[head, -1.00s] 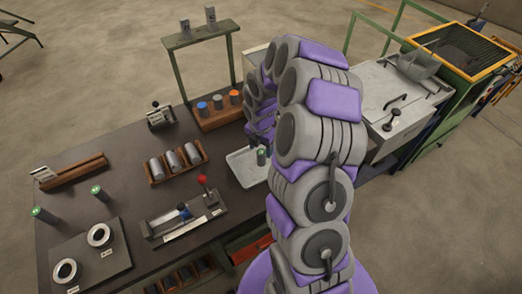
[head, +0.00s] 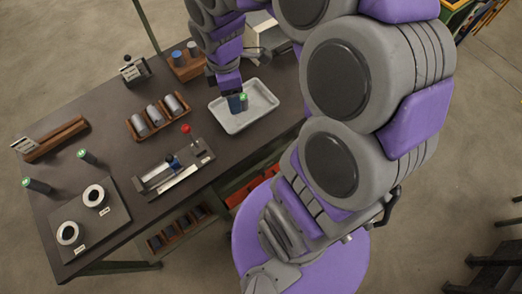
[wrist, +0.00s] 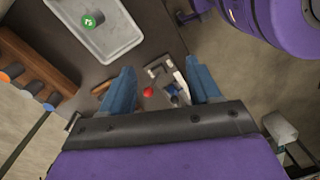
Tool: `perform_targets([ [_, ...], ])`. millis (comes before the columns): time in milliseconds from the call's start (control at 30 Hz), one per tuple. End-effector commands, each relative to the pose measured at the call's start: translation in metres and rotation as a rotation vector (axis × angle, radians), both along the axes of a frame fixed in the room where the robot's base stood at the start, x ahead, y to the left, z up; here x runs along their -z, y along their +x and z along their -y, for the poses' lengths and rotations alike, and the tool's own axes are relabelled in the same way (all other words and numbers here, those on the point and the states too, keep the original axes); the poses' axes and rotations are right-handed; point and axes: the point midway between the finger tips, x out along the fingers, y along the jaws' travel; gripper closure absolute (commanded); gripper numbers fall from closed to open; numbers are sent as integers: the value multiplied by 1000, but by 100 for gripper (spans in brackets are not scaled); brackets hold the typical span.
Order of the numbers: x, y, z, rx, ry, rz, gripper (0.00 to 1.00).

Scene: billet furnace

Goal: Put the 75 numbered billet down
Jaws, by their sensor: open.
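A green-topped billet (head: 243,97) is at the light grey tray (head: 262,118), and the wrist view also shows its round green end (wrist: 92,20) inside the tray (wrist: 118,38). Its number is too small to read. My gripper (head: 235,104) is beside the billet in the head view, with blue fingers partly overlapping it there. In the wrist view my gripper (wrist: 160,84) is open, with nothing between its fingers, and the billet is outside them to the upper left. Two other green-topped billets (head: 38,185) (head: 88,157) lie on the table's left part.
A red knob (wrist: 148,92) shows beyond my fingers.

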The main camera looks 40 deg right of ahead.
Motion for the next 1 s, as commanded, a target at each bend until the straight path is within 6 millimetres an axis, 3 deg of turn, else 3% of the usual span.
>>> perform_targets([
  [200,-30,-80,-24,467,-46,-30,38],
  [400,-41,-149,-38,899,-92,-56,38],
  [500,-42,-174,-42,1064,-108,-69,38],
  [700,-41,-195,-46,1227,-123,-80,38],
  [1000,-40,-196,-47,1239,-124,-82,38],
])
